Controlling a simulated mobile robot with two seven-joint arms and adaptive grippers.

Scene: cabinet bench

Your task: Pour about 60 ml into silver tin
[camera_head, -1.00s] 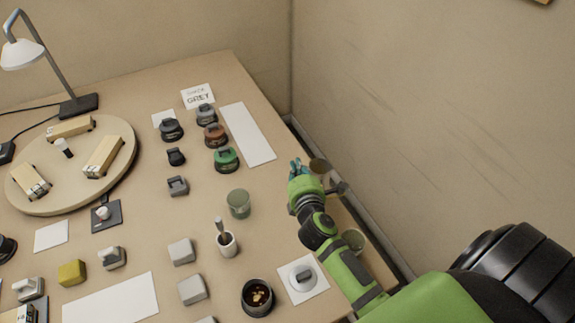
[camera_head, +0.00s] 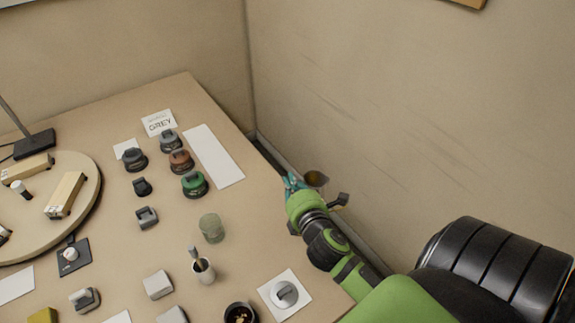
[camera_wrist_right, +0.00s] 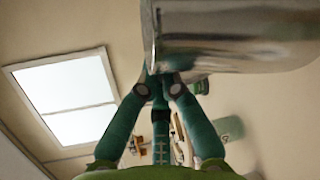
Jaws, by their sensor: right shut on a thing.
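My right gripper (camera_head: 291,183) is at the table's right edge, near the wall. It is shut on a shiny metal vessel (camera_head: 317,179), whose brownish inside shows in the head view. In the right wrist view the vessel's reflective metal side (camera_wrist_right: 235,35) fills the upper right, above the teal fingers (camera_wrist_right: 155,75). I cannot tell how much liquid it holds, or how far it is tilted. I cannot tell for sure which thing is the silver tin; several dark lidded containers stand at the back, among them a grey one (camera_head: 170,141). My left gripper is out of view.
A greenish glass (camera_head: 211,228), a white cup with a tool in it (camera_head: 204,271) and a dark bowl (camera_head: 241,315) stand left of my right arm. A grey knobbed lid (camera_head: 285,293) lies on white paper. A white strip (camera_head: 214,156) is bare. The wall is close on the right.

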